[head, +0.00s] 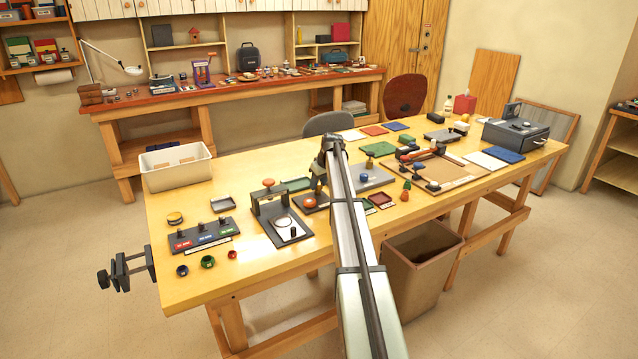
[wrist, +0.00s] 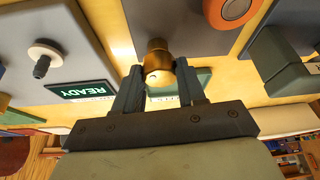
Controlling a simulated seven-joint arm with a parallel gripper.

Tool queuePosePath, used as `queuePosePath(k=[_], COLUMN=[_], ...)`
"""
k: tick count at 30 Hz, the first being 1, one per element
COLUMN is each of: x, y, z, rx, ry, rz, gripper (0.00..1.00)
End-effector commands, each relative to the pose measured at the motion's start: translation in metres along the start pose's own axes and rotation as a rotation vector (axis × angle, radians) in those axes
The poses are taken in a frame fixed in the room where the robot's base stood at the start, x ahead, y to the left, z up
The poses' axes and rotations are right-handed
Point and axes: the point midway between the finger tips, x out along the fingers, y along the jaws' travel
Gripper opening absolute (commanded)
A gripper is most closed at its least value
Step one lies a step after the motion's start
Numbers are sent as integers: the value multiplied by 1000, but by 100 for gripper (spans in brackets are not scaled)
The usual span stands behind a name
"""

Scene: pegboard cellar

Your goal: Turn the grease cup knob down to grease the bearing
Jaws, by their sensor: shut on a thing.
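In the wrist view a brass-coloured grease cup knob (wrist: 158,72), a short round cylinder with a narrower collar, sits between the fingers of my gripper (wrist: 158,82). The fingers are shut on its sides. What the knob is mounted on is mostly hidden in this view. In the head view my gripper (head: 319,184) is low over the middle of the yellow workbench.
An orange round button (wrist: 236,8) on a dark base is close to my gripper; it also shows in the head view (head: 310,202).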

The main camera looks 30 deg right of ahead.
Motion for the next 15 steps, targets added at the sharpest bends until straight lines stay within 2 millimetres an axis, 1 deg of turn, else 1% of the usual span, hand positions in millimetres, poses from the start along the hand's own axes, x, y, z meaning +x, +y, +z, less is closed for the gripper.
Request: queuePosePath(k=[15], x=[0], y=[-4], z=[-1], rx=[451], ry=[0], rz=[189], gripper=[9])
